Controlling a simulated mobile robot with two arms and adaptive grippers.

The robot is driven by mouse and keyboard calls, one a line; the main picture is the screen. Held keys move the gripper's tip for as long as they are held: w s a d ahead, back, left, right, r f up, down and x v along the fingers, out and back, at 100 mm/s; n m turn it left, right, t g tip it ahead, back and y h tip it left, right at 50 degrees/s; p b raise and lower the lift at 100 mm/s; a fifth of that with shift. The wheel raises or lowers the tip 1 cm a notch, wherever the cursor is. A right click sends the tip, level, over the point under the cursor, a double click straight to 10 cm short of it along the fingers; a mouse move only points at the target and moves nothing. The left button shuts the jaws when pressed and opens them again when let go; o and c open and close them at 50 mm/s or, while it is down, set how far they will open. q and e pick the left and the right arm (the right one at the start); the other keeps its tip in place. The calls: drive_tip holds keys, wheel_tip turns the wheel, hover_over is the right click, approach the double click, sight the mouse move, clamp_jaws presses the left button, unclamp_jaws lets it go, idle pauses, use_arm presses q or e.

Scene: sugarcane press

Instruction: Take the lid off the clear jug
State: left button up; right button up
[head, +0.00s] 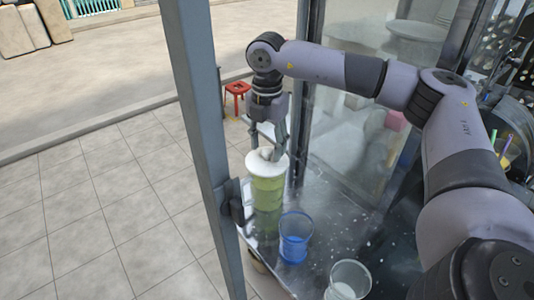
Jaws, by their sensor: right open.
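The clear jug (267,190) stands upright on the metal counter, with green-yellow contents showing through its wall. Its white lid (257,165) sits on top of the jug. My right gripper (273,153) is directly above the lid, pointing down, its fingers at the lid's top. The fingers are open; whether they touch the lid is hard to tell at this size. My left gripper is not in view.
A blue cup (295,238) stands on the counter (330,215) in front of the jug, and a clear cup (347,281) stands nearer. A grey post (200,130) rises just left of the jug. A red stool (237,92) is on the pavement behind. Glass panels stand at the right.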

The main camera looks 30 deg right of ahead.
drive_tip(key=shift+f, duration=0.8)
drive_tip(key=shift+c, duration=0.2)
drive_tip(key=c, duration=1)
drive_tip(key=shift+c, duration=0.2)
